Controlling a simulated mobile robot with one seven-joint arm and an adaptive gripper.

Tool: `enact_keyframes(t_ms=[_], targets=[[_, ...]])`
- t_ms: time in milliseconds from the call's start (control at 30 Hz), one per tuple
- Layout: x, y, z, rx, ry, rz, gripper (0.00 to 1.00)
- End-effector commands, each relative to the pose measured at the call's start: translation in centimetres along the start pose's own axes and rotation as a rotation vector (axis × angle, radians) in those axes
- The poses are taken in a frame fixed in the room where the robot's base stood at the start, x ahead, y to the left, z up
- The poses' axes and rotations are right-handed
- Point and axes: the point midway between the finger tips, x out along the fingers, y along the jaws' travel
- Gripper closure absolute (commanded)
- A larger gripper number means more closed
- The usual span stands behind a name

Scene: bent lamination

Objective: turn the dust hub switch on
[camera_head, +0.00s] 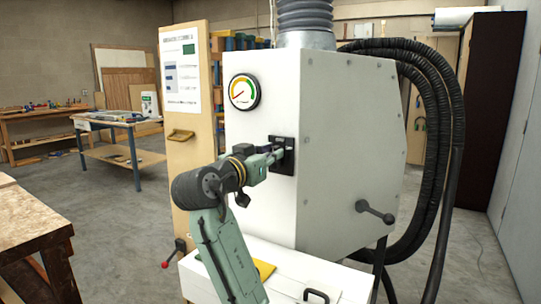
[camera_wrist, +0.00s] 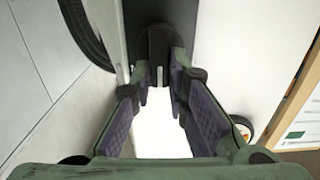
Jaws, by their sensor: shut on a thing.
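The dust hub switch (camera_head: 286,168) is a black plate on the front of the large white dust hub cabinet (camera_head: 335,110), below and to the right of a round gauge. In the wrist view the black switch (camera_wrist: 155,42) is straight ahead at the top. My gripper (camera_head: 276,155) is at the switch, its fingertips against or just in front of the plate. In the wrist view my gripper (camera_wrist: 161,78) has its two purple-padded fingers on either side of a small part of the switch. The fingers hide much of the lever, and I cannot tell its position.
The gauge (camera_head: 244,92) has a coloured dial. Thick black hoses (camera_head: 450,120) hang at the cabinet's right. A black-knobbed handle (camera_head: 375,211) sticks out from the cabinet's lower right. A wooden bench (camera_head: 32,222) stands at the left. The floor behind is partly clear.

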Motion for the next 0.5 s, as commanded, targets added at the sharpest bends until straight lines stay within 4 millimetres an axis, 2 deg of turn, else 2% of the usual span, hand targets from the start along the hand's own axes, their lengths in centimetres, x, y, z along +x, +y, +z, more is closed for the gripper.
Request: enact_keyframes(t_ms=[267, 500], targets=[[-0.04, 0.01, 0.10, 0.027, 0.000, -0.001, 1.00], [-0.05, 0.16, 0.30, 0.149, -0.001, -0.001, 1.00]])
